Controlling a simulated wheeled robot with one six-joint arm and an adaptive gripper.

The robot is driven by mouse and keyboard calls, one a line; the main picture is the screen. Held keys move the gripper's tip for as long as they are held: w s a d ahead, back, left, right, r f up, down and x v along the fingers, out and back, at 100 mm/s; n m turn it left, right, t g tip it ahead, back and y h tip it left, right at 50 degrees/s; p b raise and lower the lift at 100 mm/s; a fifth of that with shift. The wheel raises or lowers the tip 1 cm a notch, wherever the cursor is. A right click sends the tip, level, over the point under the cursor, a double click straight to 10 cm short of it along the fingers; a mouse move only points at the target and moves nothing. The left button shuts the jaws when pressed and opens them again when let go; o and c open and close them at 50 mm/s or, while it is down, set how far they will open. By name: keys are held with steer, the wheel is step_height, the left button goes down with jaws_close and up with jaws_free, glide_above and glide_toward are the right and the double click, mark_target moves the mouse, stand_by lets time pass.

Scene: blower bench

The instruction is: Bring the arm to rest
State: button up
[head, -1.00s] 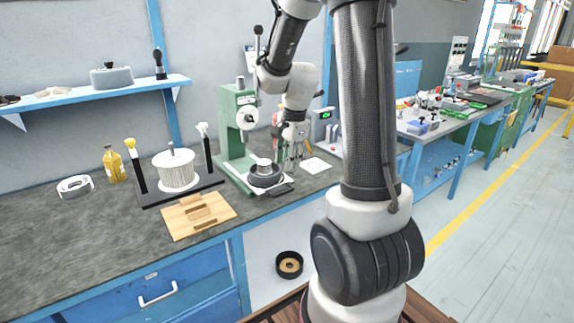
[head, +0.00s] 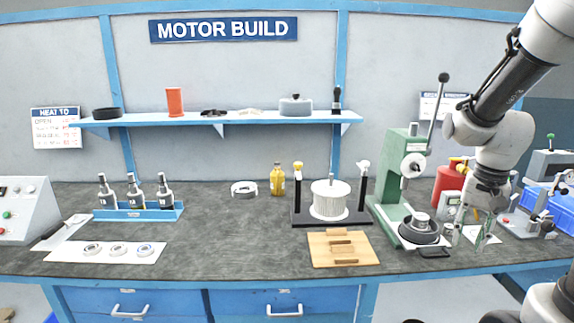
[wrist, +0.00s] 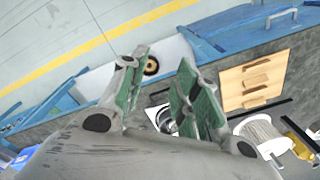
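My arm comes in from the right of the head view, and my gripper (head: 474,238) hangs at its end, pointing down, just right of the green arbor press (head: 392,185). In the wrist view my gripper (wrist: 166,88) has its two green-padded fingers apart with nothing between them. A dark round part with a metal top (head: 420,229) sits on the press base, left of my gripper and apart from it. The exact height of the fingertips over the bench is hard to tell.
The workbench (head: 220,225) holds a wound coil (head: 330,199) on a black stand, a wooden block board (head: 342,260), a yellow bottle (head: 277,180) and a blue tool rack (head: 130,215). A red cylinder (head: 447,184) stands behind my gripper.

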steer(key=s+a+r+n+t, duration=0.4)
steer(key=s+r+n, duration=0.3)
steer(key=s+r, duration=0.4)
steer(key=shift+s+a, duration=0.3)
steer(key=shift+a, duration=0.15)
